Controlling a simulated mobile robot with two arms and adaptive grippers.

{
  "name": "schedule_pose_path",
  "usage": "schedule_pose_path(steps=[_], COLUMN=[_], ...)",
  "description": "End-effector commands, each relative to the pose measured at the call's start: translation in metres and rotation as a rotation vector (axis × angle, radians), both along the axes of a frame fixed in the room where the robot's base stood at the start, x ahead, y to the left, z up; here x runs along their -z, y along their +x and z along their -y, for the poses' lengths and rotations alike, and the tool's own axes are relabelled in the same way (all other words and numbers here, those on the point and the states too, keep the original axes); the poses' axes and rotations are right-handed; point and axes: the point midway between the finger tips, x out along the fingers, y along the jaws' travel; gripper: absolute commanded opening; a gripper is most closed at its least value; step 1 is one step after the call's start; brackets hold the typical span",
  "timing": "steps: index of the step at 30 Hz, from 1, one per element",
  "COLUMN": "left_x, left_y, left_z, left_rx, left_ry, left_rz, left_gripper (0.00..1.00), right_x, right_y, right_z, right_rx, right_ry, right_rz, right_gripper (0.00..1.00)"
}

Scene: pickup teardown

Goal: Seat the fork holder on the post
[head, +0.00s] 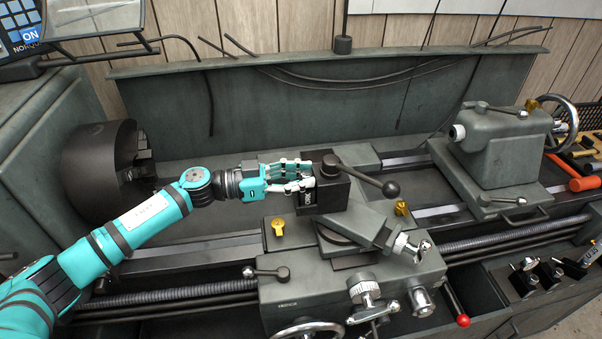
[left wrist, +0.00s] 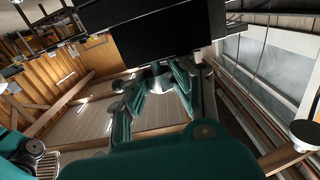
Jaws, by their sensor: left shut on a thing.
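The post (head: 338,192) is a dark block on the lathe's cross slide, topped by a lever (head: 365,179) with a black knob pointing right. A black holder with pale lettering (head: 307,201) is at the post's left face. My left gripper (head: 305,178) reaches in from the left and is shut on this holder. In the head view no gap shows between holder and post, but I cannot tell if it is fully seated. In the left wrist view a large black block (left wrist: 158,30) fills the top beyond my teal fingers (left wrist: 160,95). My right gripper is out of view.
The chuck (head: 92,172) is at left, the tailstock (head: 495,150) at right. Yellow knobs (head: 278,227) stand near the post. Several small dark holders (head: 523,282) sit in a tray at lower right. The splash guard (head: 310,95) closes the back.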

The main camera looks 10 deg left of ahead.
Motion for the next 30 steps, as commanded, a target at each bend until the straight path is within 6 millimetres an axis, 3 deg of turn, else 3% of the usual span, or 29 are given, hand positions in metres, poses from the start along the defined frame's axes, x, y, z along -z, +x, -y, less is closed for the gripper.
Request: schedule_pose_path(steps=[14, 15, 21, 30], left_x=[-0.0026, -0.0026, -0.0016, 0.0018], left_y=[0.0006, 0.0006, 0.0004, -0.0002], left_z=[0.0003, 0.0003, 0.0001, -0.0001], left_rx=[0.000, 0.000, 0.000, 0.000], left_ry=[-0.003, -0.003, -0.001, 0.002], left_rz=[0.003, 0.003, 0.003, -0.002], left_gripper=[0.00, 0.24, 0.50, 0.50], right_x=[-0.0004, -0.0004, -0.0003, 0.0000], right_y=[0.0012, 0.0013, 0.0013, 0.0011], right_z=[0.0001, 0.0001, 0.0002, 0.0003], right_rx=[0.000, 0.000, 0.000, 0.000], right_ry=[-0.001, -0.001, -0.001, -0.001], right_rz=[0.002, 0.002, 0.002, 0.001], right_gripper=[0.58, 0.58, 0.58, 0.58])
